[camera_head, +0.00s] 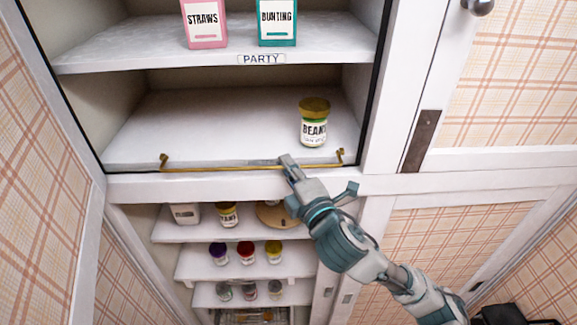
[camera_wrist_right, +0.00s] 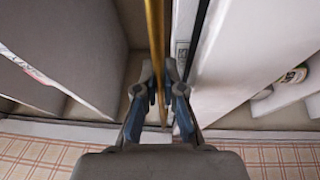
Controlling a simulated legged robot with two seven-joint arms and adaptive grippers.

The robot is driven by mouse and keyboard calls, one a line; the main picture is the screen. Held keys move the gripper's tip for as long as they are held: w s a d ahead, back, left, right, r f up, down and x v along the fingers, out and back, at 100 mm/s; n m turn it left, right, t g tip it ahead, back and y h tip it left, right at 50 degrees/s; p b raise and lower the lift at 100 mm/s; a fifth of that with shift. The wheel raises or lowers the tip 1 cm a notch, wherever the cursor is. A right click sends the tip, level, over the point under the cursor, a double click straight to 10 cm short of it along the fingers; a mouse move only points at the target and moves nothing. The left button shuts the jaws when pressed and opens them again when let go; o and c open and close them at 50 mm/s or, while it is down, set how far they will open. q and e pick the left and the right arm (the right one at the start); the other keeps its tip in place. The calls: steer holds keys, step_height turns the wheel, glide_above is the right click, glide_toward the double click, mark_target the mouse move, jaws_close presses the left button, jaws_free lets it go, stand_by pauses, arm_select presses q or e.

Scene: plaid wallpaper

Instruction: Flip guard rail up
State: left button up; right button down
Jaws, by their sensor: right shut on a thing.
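The guard rail (camera_head: 220,169) is a thin gold bar along the front edge of the middle shelf in the head view, with a small gold bracket at each end. It lies low, near the shelf edge. My right gripper (camera_head: 287,162) is at the rail, right of its middle, with the arm coming in from the lower right. In the right wrist view the gripper (camera_wrist_right: 161,95) is shut on the gold rail (camera_wrist_right: 155,35), which runs between its fingers. The fingertips partly hide the rail. My left gripper is not in view.
A jar labelled BEANS (camera_head: 314,125) stands on the middle shelf (camera_head: 200,125), behind the rail's right part. Above, a pink STRAWS box (camera_head: 204,25) and a teal BUNTING box (camera_head: 277,25) stand on a shelf. Lower shelves hold several jars. White cabinet frame borders the opening.

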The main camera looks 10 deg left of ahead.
steer(key=shift+w+r+m+g+h+p, duration=0.15)
steer(key=shift+r+m+g+h+p, duration=0.25)
steer(key=shift+r+g+h, duration=0.35)
steer(key=g, duration=0.1)
steer(key=w+r+m+g+h, duration=0.1)
steer(key=g, duration=0.1)
steer(key=r+g+h, duration=0.1)
steer(key=shift+w+a+m+g, duration=0.15)
steer(key=shift+a+m+g, duration=0.1)
steer(key=shift+m+g, duration=0.1)
steer(key=g, duration=0.1)
steer(key=w+g+h, duration=0.1)
steer(key=r+g, duration=0.1)
steer(key=shift+w+a+m+h, duration=0.15)
steer(key=shift+a+m+h, duration=0.1)
steer(key=shift+m+h, duration=0.1)
steer(key=shift+w+a+r+m+g+h, duration=0.1)
steer(key=shift+w+m+g+h, duration=0.2)
steer(key=shift+g, duration=0.45)
steer(key=shift+w+a+m+g+h, duration=0.1)
steer(key=shift+w+g+h, duration=0.1)
steer(key=shift+w+g, duration=0.4)
steer(key=shift+s+g, duration=0.1)
steer(key=shift+g, duration=0.25)
steer(key=c, duration=1.6)
jaws_free()
steer(key=shift+o, duration=0.2)
steer(key=shift+a, duration=0.15)
